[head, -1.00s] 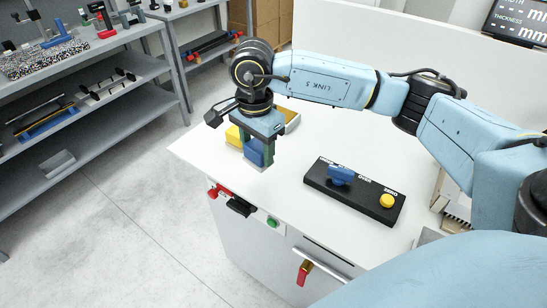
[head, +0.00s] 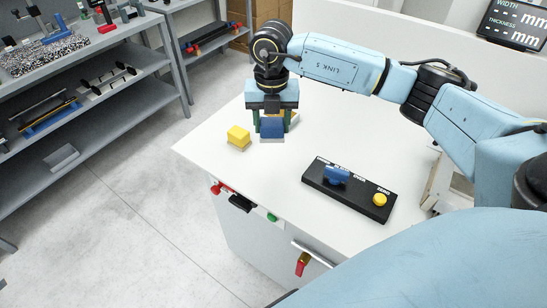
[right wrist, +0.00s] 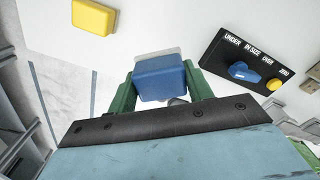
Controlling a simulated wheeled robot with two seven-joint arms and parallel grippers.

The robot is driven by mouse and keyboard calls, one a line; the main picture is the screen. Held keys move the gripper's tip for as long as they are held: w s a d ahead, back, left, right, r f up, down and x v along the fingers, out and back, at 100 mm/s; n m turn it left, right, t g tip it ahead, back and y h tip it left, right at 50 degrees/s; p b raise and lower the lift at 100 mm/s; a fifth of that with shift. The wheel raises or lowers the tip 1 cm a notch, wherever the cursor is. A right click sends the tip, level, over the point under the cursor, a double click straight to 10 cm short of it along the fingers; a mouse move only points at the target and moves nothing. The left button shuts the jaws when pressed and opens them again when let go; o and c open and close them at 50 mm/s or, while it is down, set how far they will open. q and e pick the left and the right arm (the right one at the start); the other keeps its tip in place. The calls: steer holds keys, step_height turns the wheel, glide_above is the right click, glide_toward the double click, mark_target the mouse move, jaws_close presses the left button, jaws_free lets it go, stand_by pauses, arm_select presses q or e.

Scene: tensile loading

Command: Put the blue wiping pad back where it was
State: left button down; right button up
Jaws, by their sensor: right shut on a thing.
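My right gripper (head: 271,127) is over the far left part of the white table. It is shut on the blue wiping pad (head: 272,125), with a green finger on each side of it. The pad also shows between the fingers in the right wrist view (right wrist: 160,79). A pale layer or patch shows along the pad's edge, and I cannot tell whether the pad touches the table. A yellow pad (head: 238,135) lies on the table to the left of the gripper, apart from it. My left gripper is not in view.
A black control panel (head: 322,186) with a blue knob (head: 338,175) and a yellow button (head: 379,199) lies on the table (head: 230,172) to the right. A tray (head: 292,119) is partly hidden behind the gripper. Grey shelves (head: 130,88) stand at the left. The table's middle is clear.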

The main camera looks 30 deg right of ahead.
steer(key=shift+d+r+m, duration=0.15)
steer(key=shift+d+m, duration=0.1)
steer(key=shift+m, duration=0.85)
steer(key=shift+f, duration=0.25)
step_height(320, 180, down, 9)
steer(key=shift+r+p, duration=0.1)
steer(key=shift+p, duration=0.6)
steer(key=shift+f, duration=0.4)
steer(key=shift+w, duration=0.1)
steer(key=shift+f, duration=0.2)
steer(key=o, duration=0.9)
steer(key=shift+o, duration=0.2)
steer(key=shift+r, duration=0.1)
